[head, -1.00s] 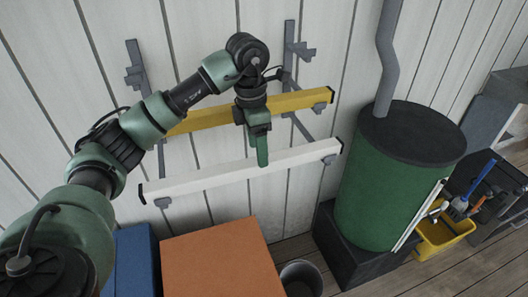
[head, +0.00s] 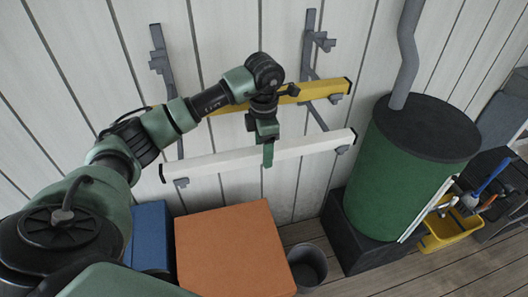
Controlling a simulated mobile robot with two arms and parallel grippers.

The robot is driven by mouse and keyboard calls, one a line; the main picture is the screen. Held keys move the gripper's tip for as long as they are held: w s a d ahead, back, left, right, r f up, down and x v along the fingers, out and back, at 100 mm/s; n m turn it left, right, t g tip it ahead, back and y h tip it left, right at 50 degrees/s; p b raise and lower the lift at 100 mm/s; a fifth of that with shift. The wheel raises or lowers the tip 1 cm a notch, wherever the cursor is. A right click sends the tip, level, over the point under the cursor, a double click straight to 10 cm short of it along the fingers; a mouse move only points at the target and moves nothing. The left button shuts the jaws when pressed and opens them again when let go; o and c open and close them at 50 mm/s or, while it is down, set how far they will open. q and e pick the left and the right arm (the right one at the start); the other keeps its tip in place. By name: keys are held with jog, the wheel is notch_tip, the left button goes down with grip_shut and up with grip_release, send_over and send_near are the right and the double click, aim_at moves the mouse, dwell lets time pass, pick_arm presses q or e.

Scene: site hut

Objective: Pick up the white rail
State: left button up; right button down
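The white rail (head: 225,161) is a long bar with dark end caps. It lies nearly level along the plank wall on the lower grey brackets (head: 342,150). My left gripper (head: 267,155) points down at the rail's middle. One green finger crosses the front of the rail, and its tip shows just below the rail's lower edge. The other finger is hidden, so I cannot tell whether the gripper is open or shut on the rail. My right gripper is out of view.
A yellow rail (head: 312,91) lies on higher brackets, partly behind my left arm. Below stand an orange box (head: 232,250), a blue box (head: 150,236) and a dark bin (head: 307,264). A green stove (head: 400,175) with a grey pipe (head: 407,50) stands close by the rail's right end.

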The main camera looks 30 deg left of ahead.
pick_arm(q)
jog(key=c, duration=1)
grip_shut()
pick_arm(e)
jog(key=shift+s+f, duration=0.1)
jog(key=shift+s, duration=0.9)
pick_arm(q)
jog(key=shift+w+r, duration=0.1)
jog(key=shift+r, duration=0.05)
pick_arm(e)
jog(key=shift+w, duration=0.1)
